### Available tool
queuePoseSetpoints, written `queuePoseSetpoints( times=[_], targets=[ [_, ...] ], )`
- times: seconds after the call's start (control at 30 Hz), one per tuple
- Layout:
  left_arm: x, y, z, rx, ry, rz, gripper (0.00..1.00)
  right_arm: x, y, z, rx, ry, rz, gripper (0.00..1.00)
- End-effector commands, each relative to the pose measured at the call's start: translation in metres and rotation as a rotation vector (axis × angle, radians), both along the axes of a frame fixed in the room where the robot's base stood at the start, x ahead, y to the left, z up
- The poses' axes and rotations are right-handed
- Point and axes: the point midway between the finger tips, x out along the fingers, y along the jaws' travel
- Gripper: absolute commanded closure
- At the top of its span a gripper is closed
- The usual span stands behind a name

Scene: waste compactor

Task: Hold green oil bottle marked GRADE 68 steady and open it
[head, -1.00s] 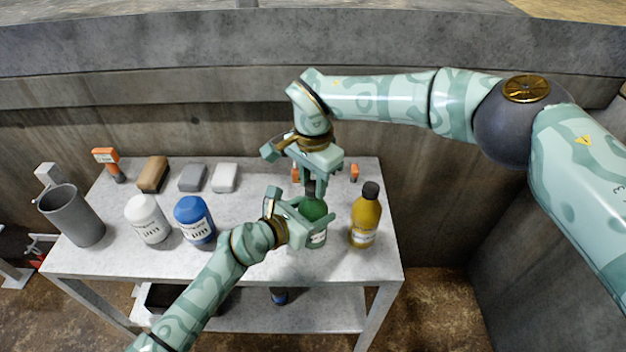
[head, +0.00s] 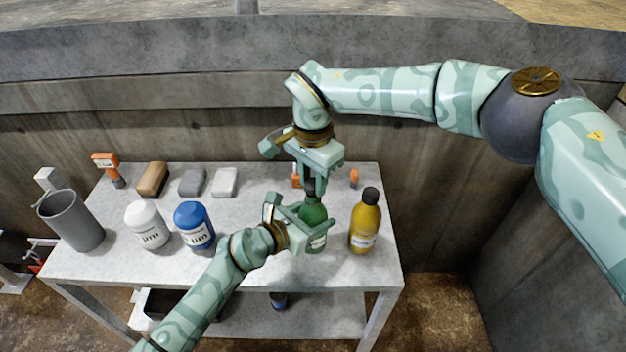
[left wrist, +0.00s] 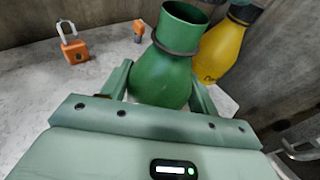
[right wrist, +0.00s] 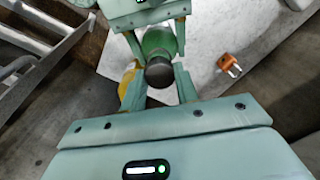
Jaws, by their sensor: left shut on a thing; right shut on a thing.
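The green oil bottle (head: 314,214) stands upright near the table's front right; its label is too small to read. My left gripper (head: 312,224) is shut around its body, with a finger on each side in the left wrist view (left wrist: 160,88). That view shows the bottle's neck (left wrist: 184,14) open at the top, with no cap on it. My right gripper (head: 313,188) points down above the bottle and is shut on the black cap (right wrist: 159,73). The cap sits between its fingertips, above the neck; the exact gap is hard to see.
A yellow oil bottle (head: 366,222) stands close to the right. White (head: 147,226) and blue (head: 194,226) bottles and a grey bin (head: 72,220) are to the left. An orange padlock (left wrist: 74,46) lies behind. The table (head: 255,262) is bare at front centre.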

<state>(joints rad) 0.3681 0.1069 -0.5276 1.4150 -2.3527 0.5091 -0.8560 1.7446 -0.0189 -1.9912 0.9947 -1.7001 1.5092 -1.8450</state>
Motion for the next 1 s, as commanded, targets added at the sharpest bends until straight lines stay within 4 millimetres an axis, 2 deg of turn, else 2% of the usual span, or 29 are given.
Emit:
queuePoseSetpoints(
  times=[0.27,0.6,0.8,0.83,0.9,1.0],
  targets=[
    [0.000,0.000,0.000,0.001,0.001,0.000,1.00,0.000,0.000,0.001,0.000,0.000,0.000,0.97],
    [0.000,0.000,0.000,0.001,0.001,0.000,1.00,0.000,0.000,0.039,0.001,-0.001,0.000,0.97],
    [0.000,0.000,0.000,0.001,0.001,0.000,1.00,0.000,0.000,0.040,0.001,0.001,0.000,0.97],
    [0.000,0.000,0.000,0.001,0.001,0.000,0.32,0.000,0.000,0.040,0.001,0.001,0.000,0.97],
    [0.000,0.000,0.000,0.001,0.001,0.000,0.14,0.000,0.000,0.040,0.001,0.001,0.000,0.97],
    [0.000,0.000,0.000,0.001,0.001,0.000,0.14,0.000,0.000,0.040,0.001,0.001,0.000,0.97]
  ],
)
